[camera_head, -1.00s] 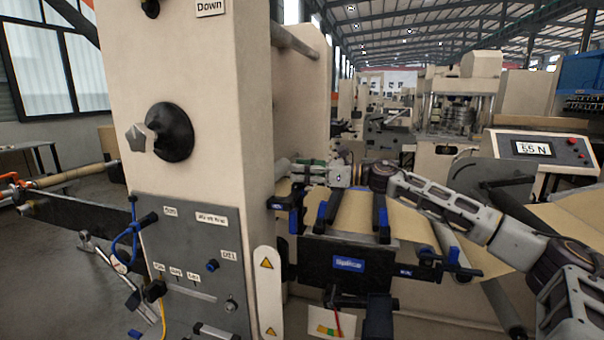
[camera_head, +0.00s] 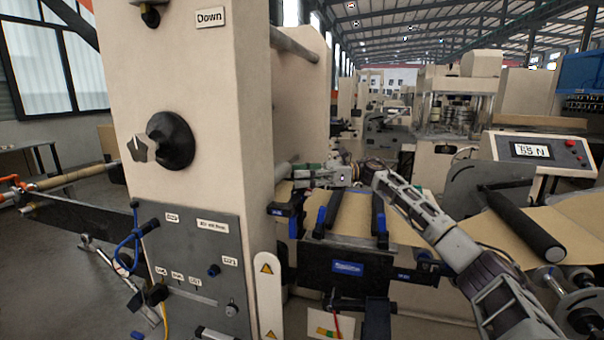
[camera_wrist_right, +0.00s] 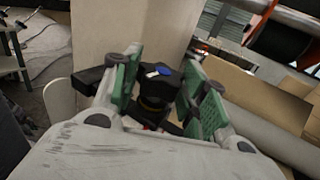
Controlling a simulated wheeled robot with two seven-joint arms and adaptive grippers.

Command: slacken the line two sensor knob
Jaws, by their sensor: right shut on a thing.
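My right gripper (camera_head: 300,176) reaches in from the right in the head view and its tip is at the right side of the cream machine column, above the splice table. In the right wrist view its green-padded fingers (camera_wrist_right: 160,76) stand on either side of a black sensor knob (camera_wrist_right: 155,93) with a blue spot and a small white mark on top. The gripper is shut on this knob. My left gripper is not in view.
The cream column (camera_head: 205,90) carries a large black pointer knob (camera_head: 172,142) and a grey control panel (camera_head: 195,260). The splice table (camera_head: 350,215) has black and blue clamp bars. A tension display (camera_head: 530,150) stands at the right, with brown paper web below it.

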